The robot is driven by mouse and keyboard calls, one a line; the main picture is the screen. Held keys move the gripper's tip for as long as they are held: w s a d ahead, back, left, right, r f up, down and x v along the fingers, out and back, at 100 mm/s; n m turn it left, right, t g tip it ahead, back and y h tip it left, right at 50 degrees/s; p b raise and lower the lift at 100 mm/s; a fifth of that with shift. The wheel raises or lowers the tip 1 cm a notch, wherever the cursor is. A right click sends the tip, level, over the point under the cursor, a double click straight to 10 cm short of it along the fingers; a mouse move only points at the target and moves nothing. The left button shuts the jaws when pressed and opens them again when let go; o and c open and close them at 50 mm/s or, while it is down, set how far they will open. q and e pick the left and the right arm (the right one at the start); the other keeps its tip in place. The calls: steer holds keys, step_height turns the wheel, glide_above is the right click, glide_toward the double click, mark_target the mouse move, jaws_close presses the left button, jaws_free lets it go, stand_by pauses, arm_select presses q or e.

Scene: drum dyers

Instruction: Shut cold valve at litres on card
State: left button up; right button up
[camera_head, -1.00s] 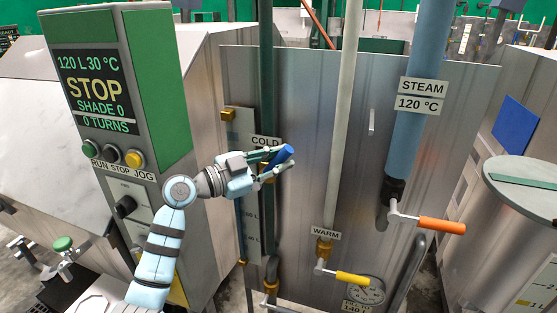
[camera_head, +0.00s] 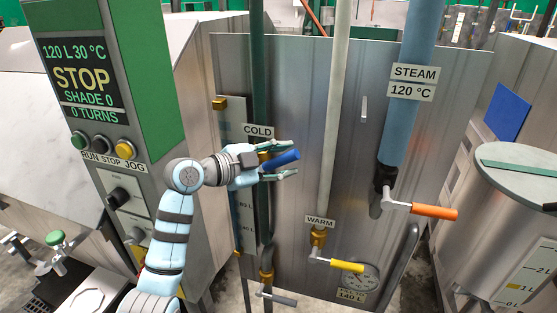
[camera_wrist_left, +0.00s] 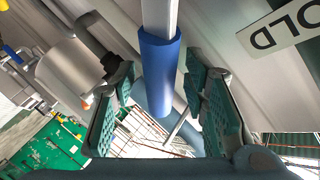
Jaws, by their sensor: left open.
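The cold valve's blue handle (camera_head: 282,159) sticks out to the right, tilted slightly up, below the COLD label (camera_head: 258,131) on the dark green pipe. My left gripper (camera_head: 288,160) is open, with one finger above the handle and one below. In the left wrist view the blue handle (camera_wrist_left: 160,65) lies between the two open finger pads, with gaps on both sides. The control panel display (camera_head: 83,78) reads 120 L 30 °C, STOP, SHADE 0, 0 TURNS. A level gauge (camera_head: 246,205) with litre marks stands behind my arm, partly hidden. My right gripper is out of view.
The yellow warm handle (camera_head: 347,266) and orange steam handle (camera_head: 434,212) stick out to the right. A grey lever (camera_head: 280,299) is low under the cold pipe. A round dial (camera_head: 362,277) with a 140 L label is beside the warm valve. A drum (camera_head: 510,220) stands right.

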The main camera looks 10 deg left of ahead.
arm_select(q)
steer(key=v, duration=1.2)
steer(key=shift+d, duration=0.1)
